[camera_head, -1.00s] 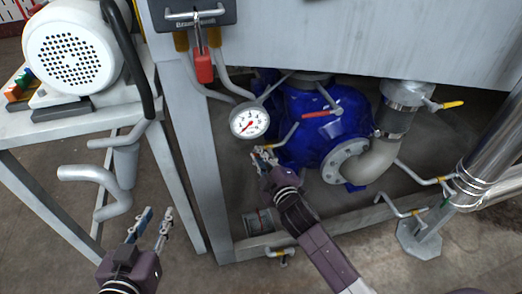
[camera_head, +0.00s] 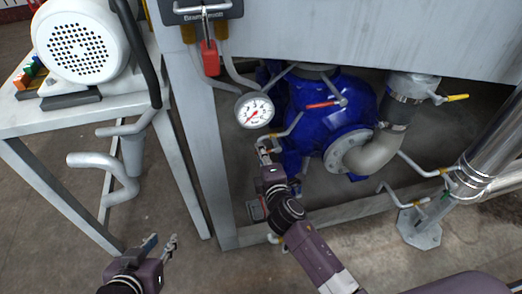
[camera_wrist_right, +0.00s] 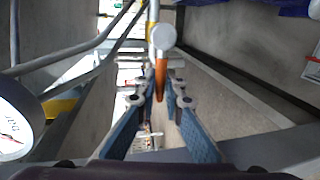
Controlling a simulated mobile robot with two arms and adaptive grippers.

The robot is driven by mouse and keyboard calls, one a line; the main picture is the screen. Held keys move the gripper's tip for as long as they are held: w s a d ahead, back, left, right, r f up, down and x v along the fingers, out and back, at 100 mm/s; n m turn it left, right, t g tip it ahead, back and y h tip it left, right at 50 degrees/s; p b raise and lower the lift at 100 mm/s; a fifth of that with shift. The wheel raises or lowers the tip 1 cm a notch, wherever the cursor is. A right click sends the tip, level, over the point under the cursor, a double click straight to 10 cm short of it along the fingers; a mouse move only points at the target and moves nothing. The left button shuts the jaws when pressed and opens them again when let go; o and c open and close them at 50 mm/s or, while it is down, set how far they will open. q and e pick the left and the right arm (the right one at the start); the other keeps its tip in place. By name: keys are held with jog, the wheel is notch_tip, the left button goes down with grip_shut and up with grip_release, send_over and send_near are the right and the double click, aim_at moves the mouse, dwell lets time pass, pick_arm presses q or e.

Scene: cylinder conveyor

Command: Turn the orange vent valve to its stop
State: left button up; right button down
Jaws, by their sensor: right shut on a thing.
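The orange vent valve shows in the right wrist view as an orange lever (camera_wrist_right: 160,78) hanging from a round grey hub on a pipe. My right gripper (camera_wrist_right: 161,88) has its blue fingers on both sides of this lever and is shut on it. In the head view my right gripper (camera_head: 264,147) is just below the pressure gauge, in front of the blue vessel, and its fingers largely hide the lever. My left gripper (camera_head: 160,246) is open and empty at the lower left, over the floor, away from the valve.
The white pressure gauge (camera_head: 254,110) is close above my right gripper. The blue vessel (camera_head: 330,120) with a red-handled valve (camera_head: 323,104) is to the right. A grey frame leg (camera_head: 205,150) stands to the left. A yellow-handled valve (camera_head: 456,98) is farther right.

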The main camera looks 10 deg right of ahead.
jog(key=shift+f, duration=0.15)
jog(key=c, duration=2)
grip_release()
jog(key=s, duration=0.4)
jog(key=s+r, duration=0.1)
jog(key=s, duration=0.3)
jog(key=s+r, duration=0.1)
jog(key=s, duration=0.2)
jog(key=shift+s+d+r, duration=0.15)
jog(key=shift+s+r, duration=0.05)
jog(key=shift+s, duration=0.2)
